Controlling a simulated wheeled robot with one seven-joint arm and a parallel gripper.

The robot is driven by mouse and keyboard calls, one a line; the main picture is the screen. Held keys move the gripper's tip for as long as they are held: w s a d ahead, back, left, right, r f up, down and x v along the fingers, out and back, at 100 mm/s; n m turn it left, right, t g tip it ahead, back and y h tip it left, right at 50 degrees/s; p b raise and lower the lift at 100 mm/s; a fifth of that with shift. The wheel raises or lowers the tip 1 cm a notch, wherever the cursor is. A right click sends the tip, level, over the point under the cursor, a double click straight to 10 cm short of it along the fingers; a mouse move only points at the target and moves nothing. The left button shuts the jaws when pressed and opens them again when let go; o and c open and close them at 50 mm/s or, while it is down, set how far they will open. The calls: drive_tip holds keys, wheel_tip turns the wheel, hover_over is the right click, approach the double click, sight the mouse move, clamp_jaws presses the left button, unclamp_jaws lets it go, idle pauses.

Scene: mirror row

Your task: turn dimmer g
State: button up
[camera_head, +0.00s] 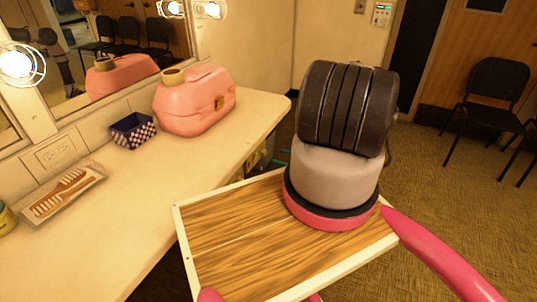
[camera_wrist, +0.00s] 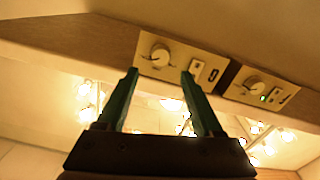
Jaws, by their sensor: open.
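A second plate with a similar knob (camera_wrist: 253,85) and a small green light sits further right. My gripper (camera_wrist: 160,73) is open with green fingers. The head view does not show the knobs.
The counter (camera_head: 130,220) holds a pink case (camera_head: 195,103), a dark checkered box (camera_head: 133,130) and a tray with a comb and brush (camera_head: 66,191). Lit bulbs (camera_head: 17,62) line the mirror (camera_head: 100,45). A black chair (camera_head: 493,88) stands at the right on open carpet.

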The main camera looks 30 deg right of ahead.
sight(266, 152)
drive_tip(key=x, duration=0.6)
drive_tip(key=shift+w+a, duration=0.2)
drive_tip(key=shift+w, duration=0.05)
clamp_jaws()
